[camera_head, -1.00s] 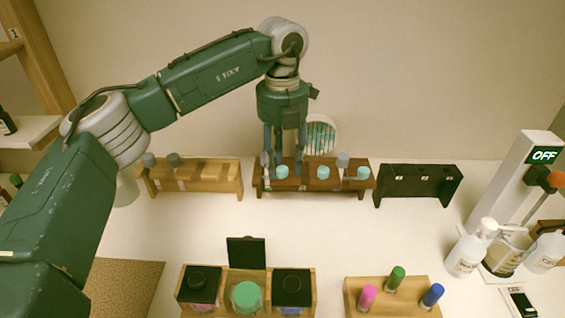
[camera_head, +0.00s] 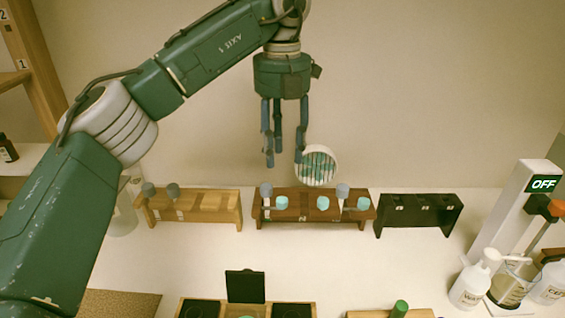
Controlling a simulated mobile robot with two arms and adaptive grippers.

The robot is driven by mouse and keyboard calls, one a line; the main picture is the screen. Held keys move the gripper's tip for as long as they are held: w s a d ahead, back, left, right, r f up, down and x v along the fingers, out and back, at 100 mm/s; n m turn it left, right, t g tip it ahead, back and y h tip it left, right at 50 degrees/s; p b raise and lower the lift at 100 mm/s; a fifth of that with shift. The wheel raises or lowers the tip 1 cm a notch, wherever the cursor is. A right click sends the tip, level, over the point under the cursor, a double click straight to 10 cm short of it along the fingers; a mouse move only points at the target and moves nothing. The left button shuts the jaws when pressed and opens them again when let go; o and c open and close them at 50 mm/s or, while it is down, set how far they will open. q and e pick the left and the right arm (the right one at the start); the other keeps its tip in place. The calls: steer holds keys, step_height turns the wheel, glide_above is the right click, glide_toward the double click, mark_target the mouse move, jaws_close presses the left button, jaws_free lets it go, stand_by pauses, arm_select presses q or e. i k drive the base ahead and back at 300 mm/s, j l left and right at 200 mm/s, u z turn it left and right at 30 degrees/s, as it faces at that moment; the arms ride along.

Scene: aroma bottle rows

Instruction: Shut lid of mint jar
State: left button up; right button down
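The mint jar appears to be the middle one of three in the wooden holder at the bottom edge; only a green top (camera_head: 246,316) shows, and most of it is cut off. Its black lid (camera_head: 245,286) stands upright, open, behind it. The jars on either side have black lids (camera_head: 292,310) lying flat. My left gripper (camera_head: 284,160) hangs fingers down above the dark brown rack, far behind the jars. Its fingers are apart and nothing is between them. My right gripper is not in view.
The dark brown rack (camera_head: 312,205) holds several small capped bottles. A light wooden rack (camera_head: 195,208) and a black rack (camera_head: 418,211) flank it. A round white container (camera_head: 318,166) is behind. The middle table is clear.

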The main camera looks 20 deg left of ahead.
mark_target(247, 285)
steer(key=k, duration=2)
